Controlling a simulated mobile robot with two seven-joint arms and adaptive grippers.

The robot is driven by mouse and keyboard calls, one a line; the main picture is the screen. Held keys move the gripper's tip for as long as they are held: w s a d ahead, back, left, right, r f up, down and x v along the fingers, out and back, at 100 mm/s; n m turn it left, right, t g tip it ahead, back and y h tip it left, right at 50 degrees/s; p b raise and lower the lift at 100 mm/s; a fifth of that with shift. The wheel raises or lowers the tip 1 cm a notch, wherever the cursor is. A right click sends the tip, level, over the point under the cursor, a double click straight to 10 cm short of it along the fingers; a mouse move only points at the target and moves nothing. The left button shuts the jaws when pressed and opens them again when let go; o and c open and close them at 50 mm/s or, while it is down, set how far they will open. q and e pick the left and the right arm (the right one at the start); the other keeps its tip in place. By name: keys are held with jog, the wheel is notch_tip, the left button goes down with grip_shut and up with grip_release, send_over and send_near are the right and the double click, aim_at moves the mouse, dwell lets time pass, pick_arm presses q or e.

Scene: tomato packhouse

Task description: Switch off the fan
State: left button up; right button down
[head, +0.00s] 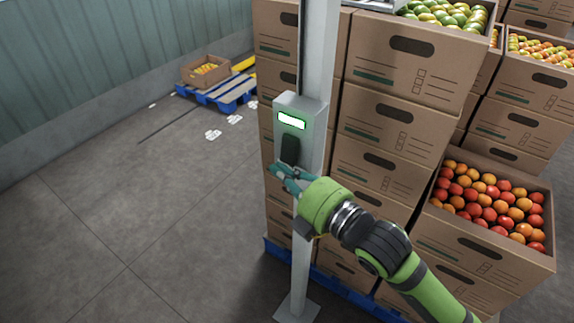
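A grey switch box (311,115) is mounted on a light grey post (318,55). It has a lit white label with a green border (292,121) and a dark rocker or switch (289,149) below it. My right gripper (279,171) is at the lower end of the dark switch, its teal fingers pointing left and up. I cannot tell whether it touches the switch. The finger gap is too small to judge. The fan is not in view, and my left gripper is not in view.
Stacked cardboard boxes (385,150) stand close behind the post, with an open box of red and orange tomatoes (548,262) at the right. A blue pallet (228,104) with a small carton (187,77) lies at the far left.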

jog(key=shift+w+d+f, duration=0.1)
jog(key=shift+w+d, duration=0.35)
